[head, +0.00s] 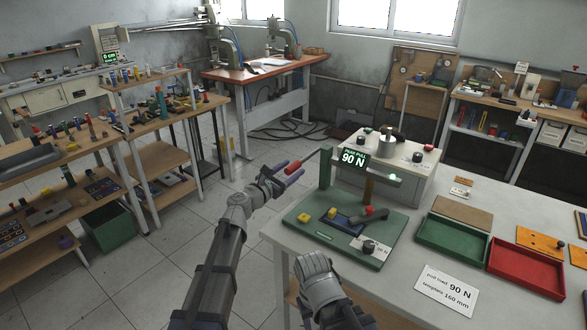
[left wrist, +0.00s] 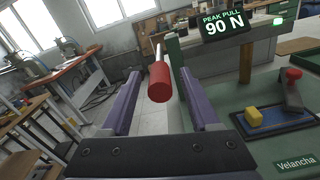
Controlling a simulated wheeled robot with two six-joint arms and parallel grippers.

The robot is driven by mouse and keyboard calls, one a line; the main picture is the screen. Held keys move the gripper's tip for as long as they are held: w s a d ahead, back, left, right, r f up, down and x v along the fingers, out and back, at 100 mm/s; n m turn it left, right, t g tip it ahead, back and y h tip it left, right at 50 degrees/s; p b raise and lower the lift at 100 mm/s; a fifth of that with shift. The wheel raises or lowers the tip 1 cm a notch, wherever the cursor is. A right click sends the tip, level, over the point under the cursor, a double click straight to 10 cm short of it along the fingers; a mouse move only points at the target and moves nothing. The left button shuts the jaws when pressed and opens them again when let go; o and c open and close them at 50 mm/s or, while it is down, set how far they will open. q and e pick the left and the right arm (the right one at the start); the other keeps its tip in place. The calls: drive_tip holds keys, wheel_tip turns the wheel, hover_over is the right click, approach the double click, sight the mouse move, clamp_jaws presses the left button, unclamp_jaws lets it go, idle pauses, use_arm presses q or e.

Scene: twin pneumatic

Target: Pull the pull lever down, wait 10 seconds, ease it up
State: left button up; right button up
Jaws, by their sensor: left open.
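The pull lever (head: 301,161) is a thin rod with a red grip, reaching out left from a green post (head: 326,168) on a green base plate. My left gripper (head: 283,174) is open, its purple fingers around the red grip. In the left wrist view the red grip (left wrist: 159,82) lies between the two fingers, with gaps on both sides. A display (head: 354,158) beside the post reads "PEAK PULL 90 N". My right arm's grey end (head: 316,275) is low in the head view, in front of the table; its fingers cannot be made out.
The base plate (head: 318,241) also carries a yellow block (head: 331,213) and a blue tray with a red-knobbed part. Right of it are a green tray (head: 452,241), a red tray (head: 527,268) and a card (head: 446,290) reading "pull load 90 N". Open floor lies left of the table.

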use_arm(q)
drive_tip(key=shift+x, duration=0.9)
drive_tip(key=shift+c, duration=0.2)
clamp_jaws()
drive_tip(key=shift+s, duration=0.1)
idle(0.4)
